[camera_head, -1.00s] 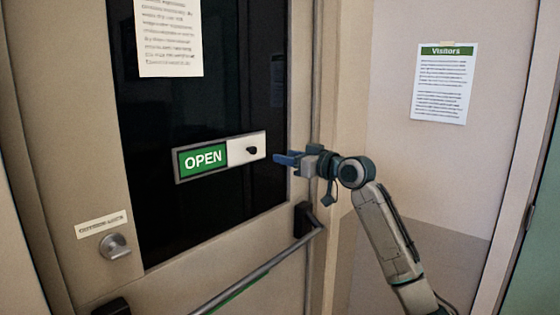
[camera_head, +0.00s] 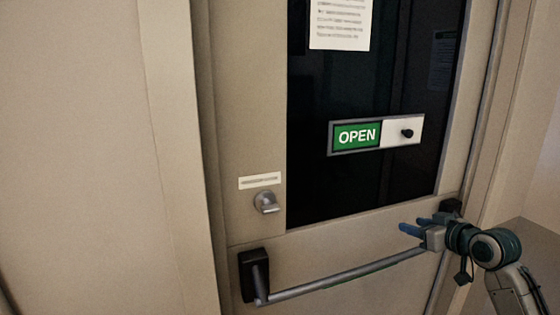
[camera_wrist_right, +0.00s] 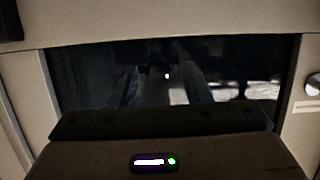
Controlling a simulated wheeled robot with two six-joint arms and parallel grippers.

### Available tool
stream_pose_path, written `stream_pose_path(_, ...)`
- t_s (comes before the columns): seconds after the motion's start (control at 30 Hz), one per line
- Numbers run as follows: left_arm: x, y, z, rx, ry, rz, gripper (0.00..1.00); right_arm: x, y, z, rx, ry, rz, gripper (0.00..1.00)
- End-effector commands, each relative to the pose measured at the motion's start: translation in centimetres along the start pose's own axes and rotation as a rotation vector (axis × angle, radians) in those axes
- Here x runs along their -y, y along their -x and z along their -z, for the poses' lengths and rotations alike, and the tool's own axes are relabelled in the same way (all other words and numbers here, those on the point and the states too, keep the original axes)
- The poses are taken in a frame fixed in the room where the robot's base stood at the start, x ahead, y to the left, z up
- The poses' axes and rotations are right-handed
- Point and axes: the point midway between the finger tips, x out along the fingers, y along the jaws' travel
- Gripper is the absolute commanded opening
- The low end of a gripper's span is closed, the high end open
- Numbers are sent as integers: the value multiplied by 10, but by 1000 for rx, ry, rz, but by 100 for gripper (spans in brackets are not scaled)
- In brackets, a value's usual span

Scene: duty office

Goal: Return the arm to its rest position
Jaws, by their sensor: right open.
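My right gripper (camera_head: 415,225) is in the head view at the lower right, with its blue fingers apart and nothing between them. It is in front of the door (camera_head: 245,110), below and to the right of the sliding sign (camera_head: 357,136), and overlaps the right end of the push bar (camera_head: 345,277) in the picture. Whether it touches the bar I cannot tell. The sign shows green OPEN at its left, with a black knob (camera_head: 407,133) on the pale part at its right. My left gripper is not in view.
A silver lock knob (camera_head: 266,202) sits below a small label (camera_head: 260,181) on the door. A paper notice (camera_head: 340,22) hangs on the dark window. The right wrist view shows the window (camera_wrist_right: 190,75) upside down and the lock knob (camera_wrist_right: 314,85) at its right edge.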

Motion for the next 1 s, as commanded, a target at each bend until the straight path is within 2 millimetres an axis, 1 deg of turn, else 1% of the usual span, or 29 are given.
stream_pose_path(0.03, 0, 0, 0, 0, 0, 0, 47, 20, -2, -40, 64, -3, 3, 44)
stream_pose_path(0.07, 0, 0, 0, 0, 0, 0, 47, 29, -1, -61, 99, -3, 1, 44)
stream_pose_path(0.1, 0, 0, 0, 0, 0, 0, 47, 41, 1, -88, 145, -3, -3, 44)
stream_pose_path(0.13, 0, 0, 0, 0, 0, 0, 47, 51, 4, -107, 178, -4, -6, 44)
stream_pose_path(0.17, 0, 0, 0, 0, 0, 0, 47, 60, 7, -126, 212, -5, -10, 44)
stream_pose_path(0.2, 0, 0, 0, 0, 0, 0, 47, 72, 13, -150, 256, -9, -16, 44)
stream_pose_path(0.27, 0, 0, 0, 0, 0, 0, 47, 90, 25, -185, 320, -15, -26, 44)
stream_pose_path(0.3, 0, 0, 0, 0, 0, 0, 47, 101, 34, -208, 364, -19, -34, 44)
stream_pose_path(0.37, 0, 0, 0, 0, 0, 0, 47, 118, 51, -240, 428, -27, -48, 44)
stream_pose_path(0.4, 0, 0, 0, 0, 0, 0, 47, 129, 63, -259, 470, -35, -59, 44)
stream_pose_path(0.47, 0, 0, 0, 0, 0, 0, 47, 145, 84, -287, 534, -48, -77, 44)
stream_pose_path(0.5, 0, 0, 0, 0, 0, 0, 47, 155, 98, -304, 576, -56, -90, 44)
stream_pose_path(0.6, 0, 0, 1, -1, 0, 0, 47, 175, 134, -337, 667, -75, -124, 44)
stream_pose_path(0.7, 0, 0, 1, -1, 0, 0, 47, 189, 163, -359, 737, -93, -154, 44)
stream_pose_path(0.8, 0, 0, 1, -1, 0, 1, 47, 199, 187, -373, 792, -108, -179, 44)
stream_pose_path(1.0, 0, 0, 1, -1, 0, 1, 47, 215, 230, -394, 885, -133, -227, 44)
